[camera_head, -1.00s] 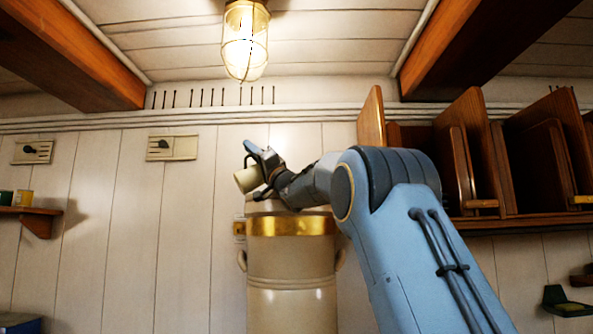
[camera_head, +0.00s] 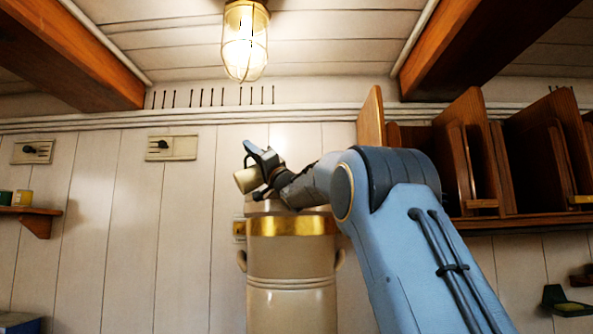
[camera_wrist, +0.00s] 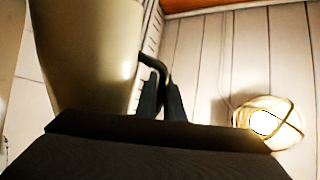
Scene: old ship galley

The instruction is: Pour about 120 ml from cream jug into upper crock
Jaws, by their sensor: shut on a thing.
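The cream jug (camera_head: 247,180) is a small cream-coloured vessel, held tilted at the upper left of the crock in the head view. My gripper (camera_head: 262,172) is shut on it. In the wrist view the jug (camera_wrist: 88,50) fills the upper left, and my gripper's dark fingers (camera_wrist: 162,98) close on its dark handle (camera_wrist: 155,65). The upper crock (camera_head: 291,260) is a tall cream stoneware vessel with a gold band and side lugs. Its mouth lies just below my gripper and is partly hidden. No liquid stream is visible, and the jug's contents cannot be seen.
A wooden plate rack (camera_head: 470,160) hangs on the wall to the right of my arm. A caged lamp (camera_head: 245,45) hangs from the ceiling above. A small shelf (camera_head: 35,215) with jars is at the far left.

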